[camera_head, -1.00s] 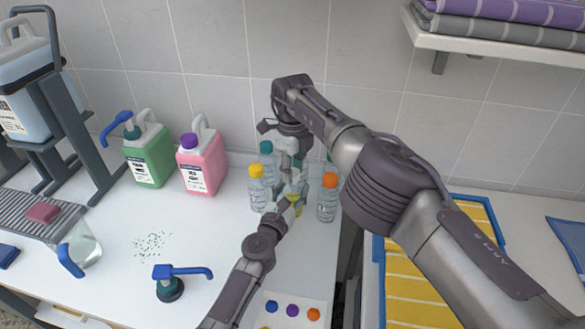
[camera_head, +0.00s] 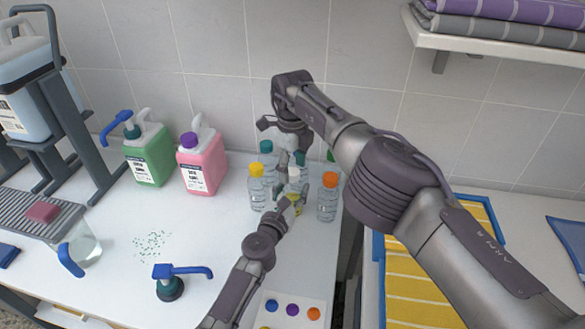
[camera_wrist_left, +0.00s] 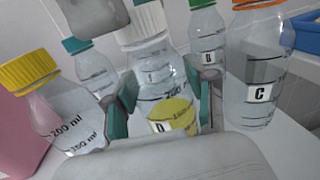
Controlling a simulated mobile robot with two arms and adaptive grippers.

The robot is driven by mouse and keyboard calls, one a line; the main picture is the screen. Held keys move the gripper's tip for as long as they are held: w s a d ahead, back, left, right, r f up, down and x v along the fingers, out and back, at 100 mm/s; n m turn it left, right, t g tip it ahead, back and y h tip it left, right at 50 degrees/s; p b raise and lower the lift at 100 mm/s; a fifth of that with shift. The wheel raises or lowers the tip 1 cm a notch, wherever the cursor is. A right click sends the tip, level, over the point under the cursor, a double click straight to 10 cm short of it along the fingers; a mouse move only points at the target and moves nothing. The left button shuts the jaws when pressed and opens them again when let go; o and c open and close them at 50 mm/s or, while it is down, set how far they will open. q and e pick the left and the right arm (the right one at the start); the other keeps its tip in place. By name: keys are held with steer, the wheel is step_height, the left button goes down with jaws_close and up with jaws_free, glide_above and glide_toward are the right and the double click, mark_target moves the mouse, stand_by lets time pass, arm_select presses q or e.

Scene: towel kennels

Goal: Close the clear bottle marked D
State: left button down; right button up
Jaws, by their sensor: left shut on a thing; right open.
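A clear bottle marked D (camera_wrist_left: 162,127) stands between the teal-padded fingers of my left gripper (camera_wrist_left: 157,100), which is shut on it. It has yellow near its base. A white cap (camera_wrist_left: 143,22) shows at its neck; I cannot tell whether it is seated. In the head view, the bottle (camera_head: 297,183) is partly hidden by my left gripper (camera_head: 288,201). My right gripper (camera_head: 288,143) is open, above and slightly behind the bottle. Part of it shows as a grey block at the top of the left wrist view.
Close around are a yellow-capped bottle (camera_head: 257,188), an orange-capped bottle marked C (camera_head: 327,198), a teal-capped bottle (camera_head: 266,148) and a green-capped bottle (camera_wrist_left: 207,40). A pink jug (camera_head: 203,166) stands to the left. A tray with coloured dots (camera_head: 271,296) lies in front.

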step_height(320, 180, up, 7)
steer(key=shift+f, duration=0.1)
stand_by(0.3)
arm_select(q)
steer(key=shift+c, duration=1.4)
jaws_free()
steer(key=shift+a, duration=0.1)
steer(key=shift+s+a, duration=0.1)
steer(key=shift+s, duration=0.1)
steer(key=v, duration=1.1)
steer(key=shift+s, duration=0.2)
